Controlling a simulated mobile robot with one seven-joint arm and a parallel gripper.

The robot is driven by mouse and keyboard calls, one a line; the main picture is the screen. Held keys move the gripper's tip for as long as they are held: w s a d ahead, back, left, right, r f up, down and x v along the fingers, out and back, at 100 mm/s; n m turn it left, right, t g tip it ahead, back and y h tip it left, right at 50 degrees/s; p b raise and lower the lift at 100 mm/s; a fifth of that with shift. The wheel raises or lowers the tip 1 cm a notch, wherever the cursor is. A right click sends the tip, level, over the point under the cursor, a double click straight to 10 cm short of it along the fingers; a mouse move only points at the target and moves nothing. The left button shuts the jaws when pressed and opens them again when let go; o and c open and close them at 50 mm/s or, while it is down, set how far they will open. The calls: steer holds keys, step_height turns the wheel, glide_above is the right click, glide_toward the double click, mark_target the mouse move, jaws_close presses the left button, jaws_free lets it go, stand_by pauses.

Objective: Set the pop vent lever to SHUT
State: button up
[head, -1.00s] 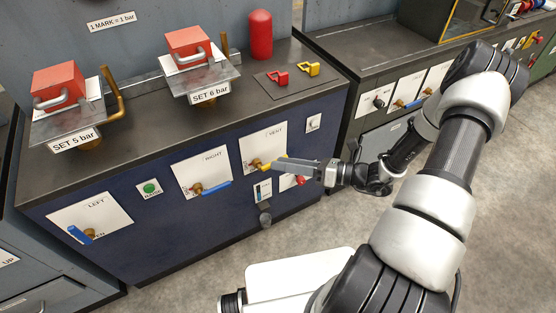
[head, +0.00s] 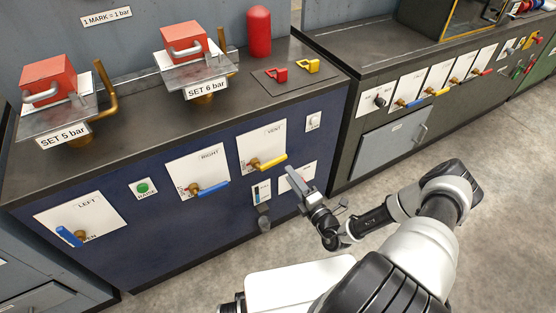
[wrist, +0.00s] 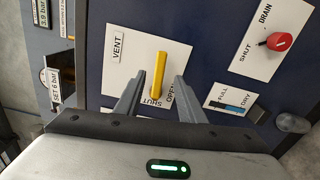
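The vent lever (head: 272,161) is a yellow handle on a brass valve on the white VENT panel (head: 262,136). In the head view it lies nearly level, reaching right from the brass pivot. In the wrist view the yellow lever (wrist: 158,76) shows between my two spread fingers, with the SHUT and OPEN marks near its lower end. My gripper (head: 291,171) is just below and right of the lever's free end in the head view. It is open, with gaps to the lever on both sides in the wrist view (wrist: 160,79). The exact distance to the panel cannot be told.
The DRAIN panel with a red knob (wrist: 279,42) is beside the vent panel, near a FULL/DRY gauge (wrist: 230,103). The RIGHT valve (head: 210,188) and LEFT valve (head: 70,236), both blue-handled, are on the same blue cabinet. Open floor lies in front.

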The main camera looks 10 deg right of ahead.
mark_target(280, 161)
steer(key=b+x, duration=0.1)
steer(key=x, duration=0.9)
